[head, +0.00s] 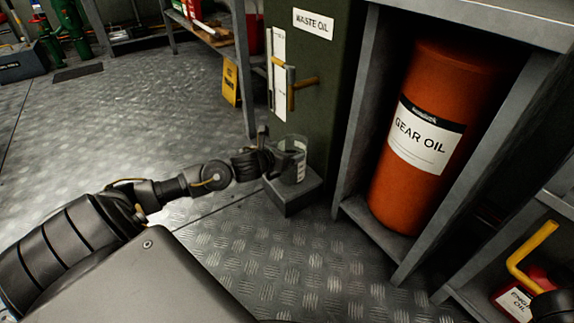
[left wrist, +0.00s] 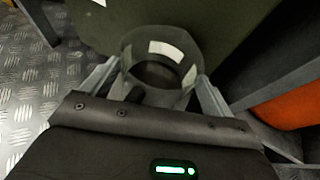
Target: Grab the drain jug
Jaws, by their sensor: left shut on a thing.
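The drain jug (head: 291,170) is a clear, see-through jug with white label patches. It stands upright on a dark grey block (head: 291,196) at the foot of the green waste oil tank (head: 329,80). My left gripper (head: 279,160) is shut on the jug from the left side. In the left wrist view the jug (left wrist: 160,50) sits between the two fingers of my left gripper (left wrist: 158,85), and I look down into its open top. Whether the jug's base touches the block is not clear. My right gripper is not clearly visible.
A yellow sign (head: 230,82) leans behind.

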